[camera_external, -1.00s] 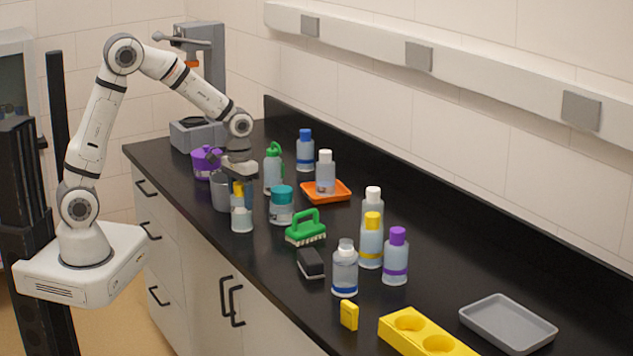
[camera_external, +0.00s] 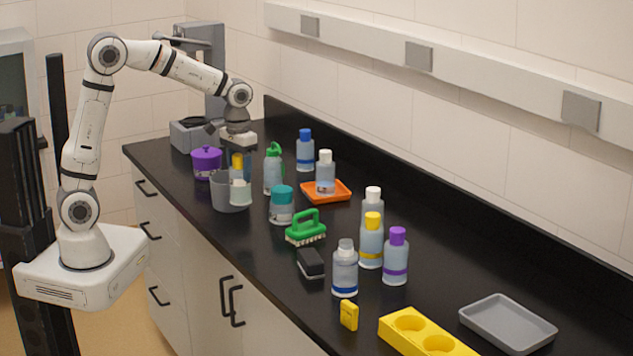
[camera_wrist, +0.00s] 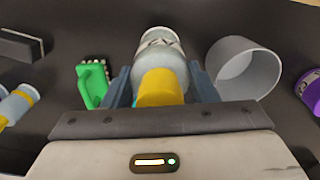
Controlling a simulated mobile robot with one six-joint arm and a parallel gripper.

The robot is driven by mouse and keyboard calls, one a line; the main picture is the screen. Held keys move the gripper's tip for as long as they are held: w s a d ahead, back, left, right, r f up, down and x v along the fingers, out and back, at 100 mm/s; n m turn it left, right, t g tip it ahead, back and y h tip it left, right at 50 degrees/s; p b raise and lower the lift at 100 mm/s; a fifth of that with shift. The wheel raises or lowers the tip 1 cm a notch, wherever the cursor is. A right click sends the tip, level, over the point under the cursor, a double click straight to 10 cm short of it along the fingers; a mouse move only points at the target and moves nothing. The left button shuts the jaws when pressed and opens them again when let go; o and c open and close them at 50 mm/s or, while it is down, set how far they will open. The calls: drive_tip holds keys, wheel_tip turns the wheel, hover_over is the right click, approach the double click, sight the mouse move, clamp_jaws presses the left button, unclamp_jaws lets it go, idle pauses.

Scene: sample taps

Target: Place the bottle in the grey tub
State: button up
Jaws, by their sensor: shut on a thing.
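My gripper (camera_external: 241,172) is shut on a bottle (camera_external: 241,193) with a yellow cap and a clear, pale body. In the wrist view the yellow cap (camera_wrist: 161,87) sits between my two fingers, and the bottle's body (camera_wrist: 162,48) points away from the camera. The grey tub (camera_external: 219,194) stands on the black counter near its front edge. In the external view the held bottle overlaps the tub's right part. In the wrist view the open, empty-looking tub (camera_wrist: 246,68) is just right of the bottle, which looks outside it.
A purple lidded pot (camera_external: 206,161) stands behind the tub. A teal-capped bottle (camera_external: 282,205), a green spray bottle (camera_external: 273,170) and a green brush (camera_external: 306,229) stand to the right. An orange tray (camera_external: 335,191) holds a white-capped bottle (camera_external: 325,172).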

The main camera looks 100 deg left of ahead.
wheel_tip(320, 180, up, 8)
drive_tip(key=shift+f, duration=0.1)
drive_tip(key=s+a+n+p, duration=0.1)
drive_tip(key=s+a, duration=0.3)
drive_tip(key=a, duration=0.3)
drive_tip(key=s+a+n+p, duration=0.1)
drive_tip(key=s+a, duration=0.4)
drive_tip(key=a, duration=0.3)
wheel_tip(320, 180, down, 15)
drive_tip(key=p, duration=0.1)
drive_tip(key=shift+w+d, duration=0.25)
drive_tip(key=shift+d, duration=0.15)
drive_tip(key=shift+f, duration=0.25)
drive_tip(key=o, duration=1.5)
drive_tip(key=shift+r, duration=0.1)
drive_tip(key=shift+c, duration=0.2)
wheel_tip(320, 180, up, 12)
drive_tip(key=b, duration=0.1)
drive_tip(key=shift+r, duration=0.15)
